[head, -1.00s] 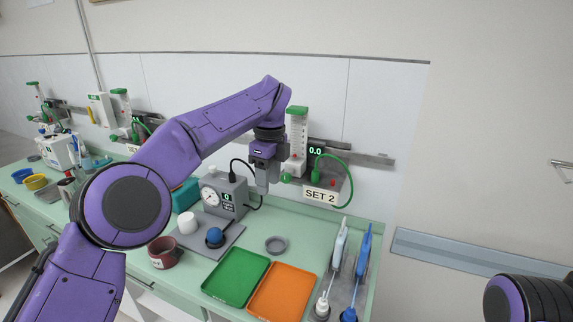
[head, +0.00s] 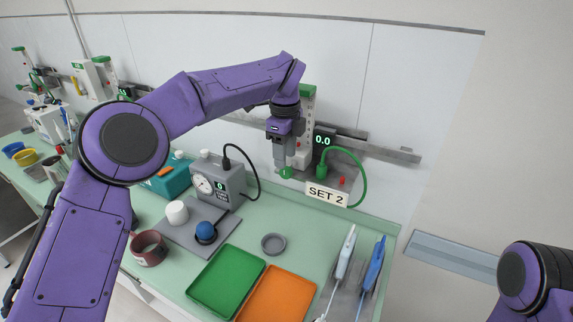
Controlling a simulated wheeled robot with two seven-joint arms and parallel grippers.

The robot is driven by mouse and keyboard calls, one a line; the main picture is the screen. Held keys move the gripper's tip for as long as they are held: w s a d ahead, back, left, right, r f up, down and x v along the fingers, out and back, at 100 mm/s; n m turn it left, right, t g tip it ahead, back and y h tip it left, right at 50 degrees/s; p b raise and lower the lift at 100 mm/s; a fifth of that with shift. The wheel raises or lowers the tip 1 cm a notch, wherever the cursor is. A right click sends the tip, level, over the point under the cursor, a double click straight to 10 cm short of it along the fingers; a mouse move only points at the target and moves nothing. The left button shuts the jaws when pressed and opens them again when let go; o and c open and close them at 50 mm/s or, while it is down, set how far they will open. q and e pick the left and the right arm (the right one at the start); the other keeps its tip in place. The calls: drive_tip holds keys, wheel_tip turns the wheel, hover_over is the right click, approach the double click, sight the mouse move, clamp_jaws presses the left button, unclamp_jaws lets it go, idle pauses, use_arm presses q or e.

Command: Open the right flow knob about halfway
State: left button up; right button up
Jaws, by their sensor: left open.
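The right flowmeter (head: 308,105) hangs on the wall rail above the SET 2 label (head: 327,194). Its green flow knob (head: 286,173) sticks out at the bottom. The display (head: 322,141) beside it reads 0.0. My left gripper (head: 285,164) points down at the knob with its jaws open. The fingertips overlap the top of the knob in the picture; I cannot tell whether they touch it. The arm and gripper hide part of the flowmeter's tube. My right gripper is out of view; only part of my right arm shows at the lower right.
A green hose (head: 363,175) loops right of the knob, near a small red knob (head: 342,181). A grey gauge box (head: 218,182) with a black cable stands left below. Green (head: 226,281) and orange (head: 275,296) trays lie in front, with a grey dish (head: 273,243) behind them.

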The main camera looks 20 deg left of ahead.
sight(286, 172)
use_arm(q)
drive_tip(key=f, duration=0.2)
drive_tip(key=w+f, duration=0.1)
drive_tip(key=f+p, duration=0.1)
drive_tip(key=f, duration=0.1)
drive_tip(key=shift+w+a+f, duration=0.15)
drive_tip(key=shift+w+f, duration=0.15)
drive_tip(key=shift+s+r, duration=0.15)
drive_tip(key=shift+s, duration=0.3)
drive_tip(key=shift+c, duration=0.6)
drive_tip(key=c, duration=0.5)
drive_tip(key=shift+w, duration=0.25)
clamp_jaws()
drive_tip(key=shift+d, duration=0.2)
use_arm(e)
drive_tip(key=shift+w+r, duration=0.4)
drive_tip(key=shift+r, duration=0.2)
use_arm(q)
drive_tip(key=shift+f, duration=0.2)
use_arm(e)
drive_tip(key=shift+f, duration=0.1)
